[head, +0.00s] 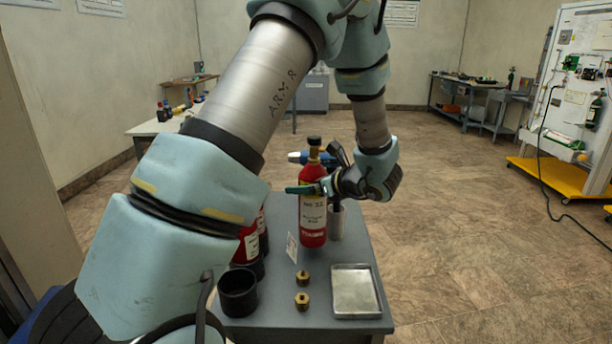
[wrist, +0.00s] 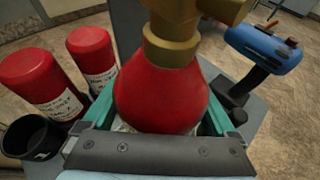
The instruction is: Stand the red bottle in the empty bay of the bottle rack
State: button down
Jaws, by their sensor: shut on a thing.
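The red bottle (head: 313,217) has a white label and a brass valve, and hangs upright, seemingly just above the grey table. My gripper (head: 308,189) is shut on its upper body. In the wrist view, the green fingers of my gripper (wrist: 165,112) flank the red bottle (wrist: 163,92). The bottle rack's empty bay is an open black cup (head: 238,292) at the table's front left; it also shows in the wrist view (wrist: 36,136). Two red bottles (wrist: 42,82) (wrist: 92,55) stand in the bays behind it, partly hidden by my arm in the head view.
Two brass fittings (head: 302,300) (head: 303,278) and a metal tray (head: 356,291) lie on the grey table (head: 330,328) right of the empty bay. A small white card (head: 292,247) stands near the rack. A blue-and-black power tool (wrist: 262,50) stands behind the held bottle.

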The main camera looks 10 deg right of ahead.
aim_at(306, 196)
jog(key=shift+f, duration=1.45)
grip_release()
jog(key=shift+f, duration=0.1)
